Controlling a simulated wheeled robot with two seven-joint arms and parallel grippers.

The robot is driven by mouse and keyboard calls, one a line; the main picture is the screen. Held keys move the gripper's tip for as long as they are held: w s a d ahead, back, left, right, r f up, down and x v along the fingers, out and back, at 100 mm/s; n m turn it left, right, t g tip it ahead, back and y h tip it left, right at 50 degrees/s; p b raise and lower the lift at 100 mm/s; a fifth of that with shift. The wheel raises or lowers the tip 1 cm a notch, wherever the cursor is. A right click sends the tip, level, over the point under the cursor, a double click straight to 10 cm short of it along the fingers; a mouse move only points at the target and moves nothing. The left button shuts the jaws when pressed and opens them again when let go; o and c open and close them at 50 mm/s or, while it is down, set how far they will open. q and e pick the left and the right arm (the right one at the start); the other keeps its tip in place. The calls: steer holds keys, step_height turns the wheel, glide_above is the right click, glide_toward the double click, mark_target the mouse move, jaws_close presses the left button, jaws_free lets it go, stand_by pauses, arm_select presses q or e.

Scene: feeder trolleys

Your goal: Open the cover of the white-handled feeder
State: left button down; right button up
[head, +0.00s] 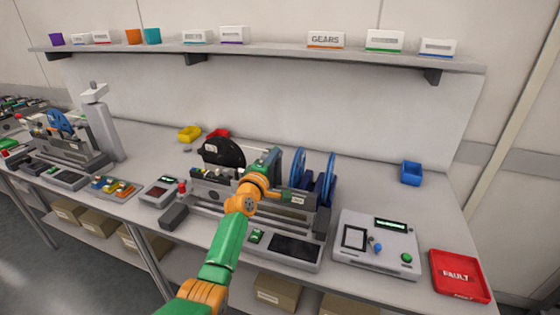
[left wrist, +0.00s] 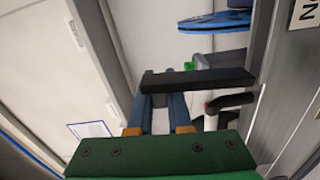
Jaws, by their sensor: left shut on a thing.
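The feeder trolley (head: 285,222) stands at the middle of the bench, with two blue reels (head: 328,182) on its right part and a black rounded part (head: 222,152) at its left. My left gripper (head: 273,160) is at the top of the trolley, just left of the blue reels, and hides part of it. In the left wrist view its fingers (left wrist: 160,95) are close together and shut on a dark bar (left wrist: 210,82) lying across their tips. A small white part (left wrist: 210,120) shows beside the fingers; I cannot tell whether it is a white handle. My right gripper is not in view.
A grey console (head: 378,243) and a red fault tray (head: 460,276) stand to the right. A blue bin (head: 411,173) is behind them. Another trolley (head: 62,145) and a grey post (head: 102,125) are at the left. A shelf (head: 270,50) runs above.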

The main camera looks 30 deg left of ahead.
arm_select(q)
steer(key=shift+s+a+f+n, duration=0.2)
steer(key=shift+a+n, duration=0.35)
steer(key=shift+n, duration=0.35)
steer(key=c, duration=0.8)
jaws_free()
steer(key=shift+a, duration=0.1)
steer(key=shift+c, duration=0.2)
steer(key=v, duration=0.7)
steer(key=shift+p, duration=0.45)
steer(key=shift+f, duration=0.1)
